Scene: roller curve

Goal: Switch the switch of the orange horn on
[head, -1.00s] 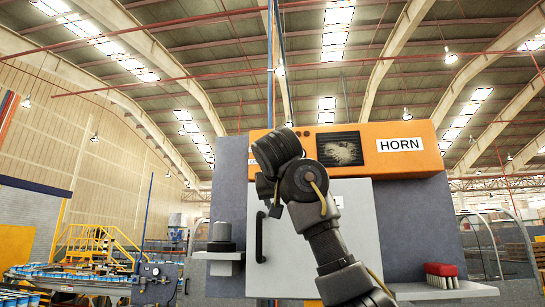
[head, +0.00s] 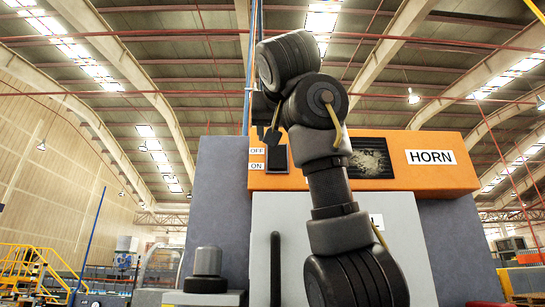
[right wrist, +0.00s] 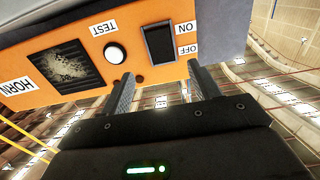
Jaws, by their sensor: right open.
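The orange horn (head: 395,182) is the box-like panel on top of the machine, with a dark screen and a HORN label. Its black rocker switch (head: 277,157) sits at the panel's left end, beside the OFF and ON labels, with OFF above. I cannot tell which side is pressed in. In the right wrist view the picture is turned over, and the switch (right wrist: 158,43) lies ahead of my right gripper (right wrist: 160,70). That gripper is open and empty, its fingers apart at the OFF end. My left gripper is out of view.
A round white TEST button (right wrist: 115,53) and the dark screen (right wrist: 67,64) are beside the switch. A grey door (head: 415,250) with a dark handle (head: 275,268) is below the horn. A grey cylinder (head: 206,265) stands to the left. Open air lies left of the machine.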

